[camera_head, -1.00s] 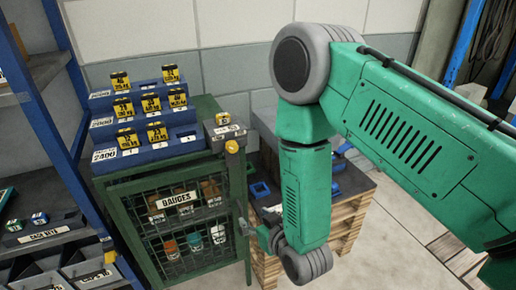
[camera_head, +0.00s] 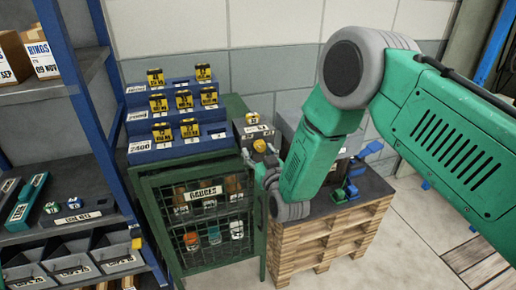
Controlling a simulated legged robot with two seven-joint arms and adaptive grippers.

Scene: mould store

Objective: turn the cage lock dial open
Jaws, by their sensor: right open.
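The green cage (camera_head: 151,208) has a mesh door with a "GAUGES" label, and the door looks shut. A yellow dial (camera_head: 260,145) sits on the front of a grey lock box (camera_head: 252,131) at the cage's top right corner. My right gripper (camera_head: 260,158) is open, its fingers pointing up just below the dial. I cannot tell whether they touch it, and nothing is held. The dial's face and any pointer are too small to read. My left gripper is out of view.
A blue stepped rack (camera_head: 168,151) with yellow-tagged blocks stands on the cage top. A blue shelf unit (camera_head: 118,150) stands close on the left. A wooden pallet stack (camera_head: 325,237) with a dark top and blue clamps stands right of the cage.

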